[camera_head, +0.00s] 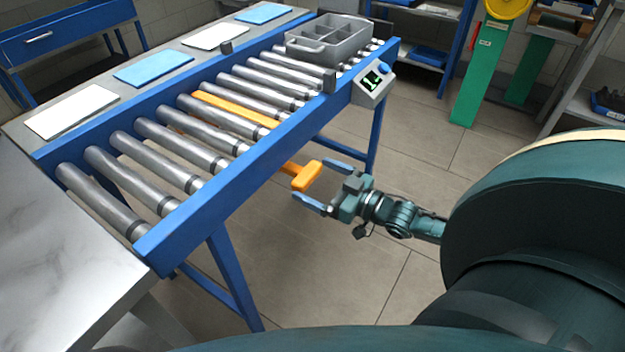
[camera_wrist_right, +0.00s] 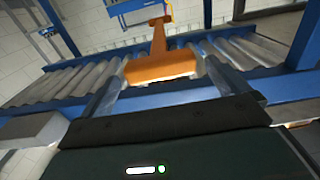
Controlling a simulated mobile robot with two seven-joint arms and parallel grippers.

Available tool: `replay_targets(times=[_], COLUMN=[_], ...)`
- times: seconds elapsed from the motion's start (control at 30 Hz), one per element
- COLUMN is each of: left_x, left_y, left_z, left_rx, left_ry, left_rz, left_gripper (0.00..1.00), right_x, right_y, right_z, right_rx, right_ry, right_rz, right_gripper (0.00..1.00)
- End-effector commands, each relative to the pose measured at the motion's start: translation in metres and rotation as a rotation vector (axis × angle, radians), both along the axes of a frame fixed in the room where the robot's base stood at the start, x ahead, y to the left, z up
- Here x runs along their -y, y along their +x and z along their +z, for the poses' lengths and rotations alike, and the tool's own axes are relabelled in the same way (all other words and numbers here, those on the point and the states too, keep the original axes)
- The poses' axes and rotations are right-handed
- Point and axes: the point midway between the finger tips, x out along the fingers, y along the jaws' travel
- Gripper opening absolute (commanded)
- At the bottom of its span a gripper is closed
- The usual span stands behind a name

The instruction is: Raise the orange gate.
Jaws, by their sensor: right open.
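The orange gate (camera_head: 235,108) lies as a flat bar between the rollers of the conveyor (camera_head: 200,210). Its orange handle (camera_head: 307,176) sticks out past the blue side rail on the near side. My right gripper (camera_head: 328,186) is open, its two blue-grey fingers pointing at the handle, one on each side. In the right wrist view the handle's crossbar (camera_wrist_right: 160,68) spans the space between the fingertips, with the stem running away behind it. Whether a finger touches it I cannot tell. My left gripper is not in view.
A grey divided tray (camera_head: 330,42) sits on the rollers at the far end. A small control box (camera_head: 373,86) with a green screen is fixed to the rail. Blue and white mats lie along the far side.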

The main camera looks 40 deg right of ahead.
Motion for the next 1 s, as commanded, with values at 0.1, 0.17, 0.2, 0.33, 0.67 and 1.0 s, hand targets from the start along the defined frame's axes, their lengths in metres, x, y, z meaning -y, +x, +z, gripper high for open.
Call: replay_targets(times=[0.1, 0.17, 0.2, 0.33, 0.67, 1.0], left_x=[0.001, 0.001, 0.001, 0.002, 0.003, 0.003], left_y=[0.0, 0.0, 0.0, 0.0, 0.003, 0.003], left_z=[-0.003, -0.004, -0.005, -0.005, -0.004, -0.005], left_rx=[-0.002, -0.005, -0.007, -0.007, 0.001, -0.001], left_ry=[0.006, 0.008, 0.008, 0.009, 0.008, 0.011], left_rz=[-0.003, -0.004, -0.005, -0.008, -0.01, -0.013], left_gripper=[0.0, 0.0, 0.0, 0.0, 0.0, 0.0], right_x=[-0.004, -0.006, -0.007, -0.008, -0.008, -0.007], right_y=[0.012, 0.015, 0.017, 0.018, 0.018, 0.018], right_z=[-0.001, -0.001, 0.0, 0.0, 0.0, 0.0], right_rx=[0.001, 0.0, -0.001, -0.002, -0.001, -0.001], right_ry=[-0.001, 0.0, 0.0, -0.001, 0.0, 0.0], right_rz=[-0.001, -0.001, -0.001, -0.001, 0.0, 0.0], right_gripper=[1.0, 1.0, 1.0, 1.0, 0.88, 0.6])
